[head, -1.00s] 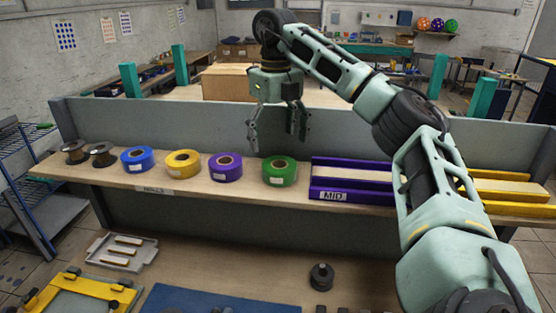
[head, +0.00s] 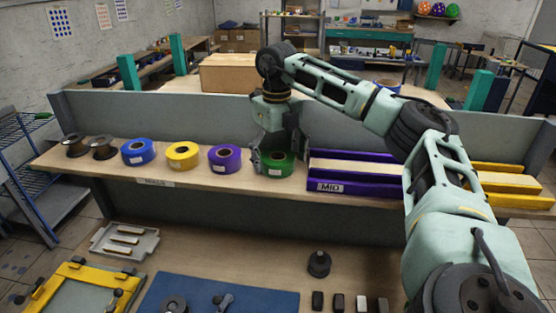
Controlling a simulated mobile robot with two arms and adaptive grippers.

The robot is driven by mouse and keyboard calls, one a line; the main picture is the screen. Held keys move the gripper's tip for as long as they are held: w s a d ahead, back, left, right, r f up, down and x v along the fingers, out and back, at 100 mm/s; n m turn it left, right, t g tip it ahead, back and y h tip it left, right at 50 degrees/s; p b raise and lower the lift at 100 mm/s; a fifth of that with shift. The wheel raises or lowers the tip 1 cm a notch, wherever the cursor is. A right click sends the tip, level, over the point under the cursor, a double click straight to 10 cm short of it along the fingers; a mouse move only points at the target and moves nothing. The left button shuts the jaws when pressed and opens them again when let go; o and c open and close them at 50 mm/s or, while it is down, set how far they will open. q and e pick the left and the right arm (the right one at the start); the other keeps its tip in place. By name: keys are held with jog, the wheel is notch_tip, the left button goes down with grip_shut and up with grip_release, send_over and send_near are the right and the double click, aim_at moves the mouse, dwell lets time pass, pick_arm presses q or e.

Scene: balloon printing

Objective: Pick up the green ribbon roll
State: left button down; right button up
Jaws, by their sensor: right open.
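The green ribbon roll (head: 280,166) sits on the raised wooden shelf, between the purple roll and the purple tray marked MID. My right gripper (head: 277,160) reaches down over it from above. Its fingers are open, one at the roll's left side and one at its right rear. Whether the fingers touch the roll cannot be told. The arm and gripper hide part of the roll's back. My left gripper is not in view.
Purple (head: 225,159), yellow (head: 183,155) and blue (head: 138,152) rolls stand left of the green one. The purple MID tray (head: 340,187) is close on its right. A grey back panel (head: 160,118) rises behind the shelf. A black weight-like piece (head: 319,263) stands on the lower bench.

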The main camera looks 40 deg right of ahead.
jog(key=shift+c, duration=0.4)
jog(key=c, duration=1.2)
jog(key=shift+r, duration=0.15)
